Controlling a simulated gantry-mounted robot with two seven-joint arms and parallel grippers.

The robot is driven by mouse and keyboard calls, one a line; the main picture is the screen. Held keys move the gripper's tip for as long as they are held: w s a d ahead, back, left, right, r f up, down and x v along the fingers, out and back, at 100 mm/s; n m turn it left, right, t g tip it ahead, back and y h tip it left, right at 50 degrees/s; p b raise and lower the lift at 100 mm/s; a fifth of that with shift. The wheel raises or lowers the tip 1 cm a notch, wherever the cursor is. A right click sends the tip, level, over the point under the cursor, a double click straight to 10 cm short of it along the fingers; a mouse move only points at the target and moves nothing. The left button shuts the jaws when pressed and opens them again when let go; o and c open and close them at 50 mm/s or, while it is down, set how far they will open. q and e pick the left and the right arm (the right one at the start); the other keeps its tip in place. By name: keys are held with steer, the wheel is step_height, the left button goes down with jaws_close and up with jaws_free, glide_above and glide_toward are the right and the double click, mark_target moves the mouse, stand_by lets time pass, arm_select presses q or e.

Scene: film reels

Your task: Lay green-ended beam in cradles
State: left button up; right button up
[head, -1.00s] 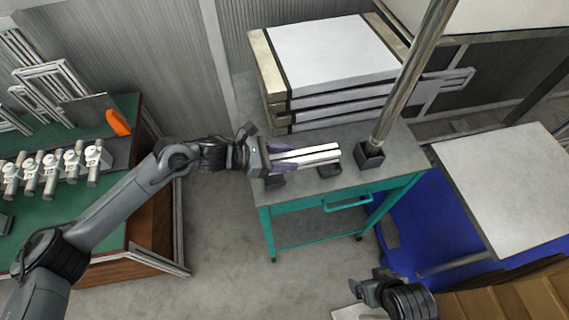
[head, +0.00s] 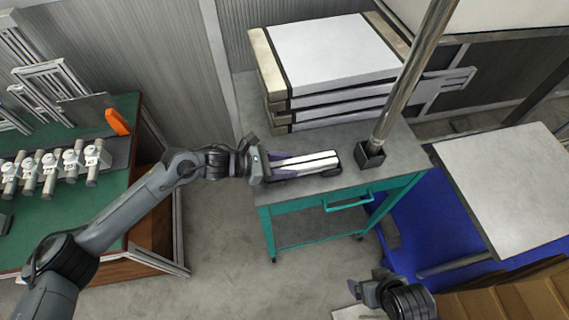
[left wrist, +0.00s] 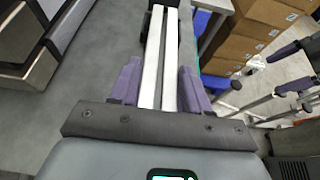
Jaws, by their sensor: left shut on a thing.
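The beam (head: 308,161) is a pale, slotted bar in the head view. It also shows in the left wrist view (left wrist: 171,50), running away from me between the purple fingers. No green end is visible. My left gripper (head: 283,167) is shut on the beam's near part, over the front of the grey bench top. A dark cradle (head: 329,171) is under the far part of the beam, mostly covered; I cannot tell whether they touch. The nearer cradle is hidden by the gripper. My right gripper (head: 362,291) is low in the head view, away from the bench; its jaw opening is unclear.
White-topped stacked panels (head: 335,55) fill the back of the bench (head: 400,150). A metal post in a dark square base (head: 370,154) stands right of the beam. A green table (head: 50,215) with several fittings is at left. Cardboard boxes (head: 520,295) are at lower right.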

arm_select(q)
steer(key=shift+f+b, duration=0.35)
steer(key=shift+b, duration=0.15)
steer(key=o, duration=1.3)
steer(key=shift+r, duration=0.1)
steer(key=shift+r+p, duration=0.45)
steer(key=shift+p, duration=0.35)
steer(key=shift+r+p, duration=0.35)
steer(key=shift+p, duration=0.1)
steer(key=v, duration=1.1)
steer(key=shift+s+a+f+b, duration=0.1)
steer(key=shift+a+f+b, duration=0.05)
steer(key=shift+a+b, duration=0.3)
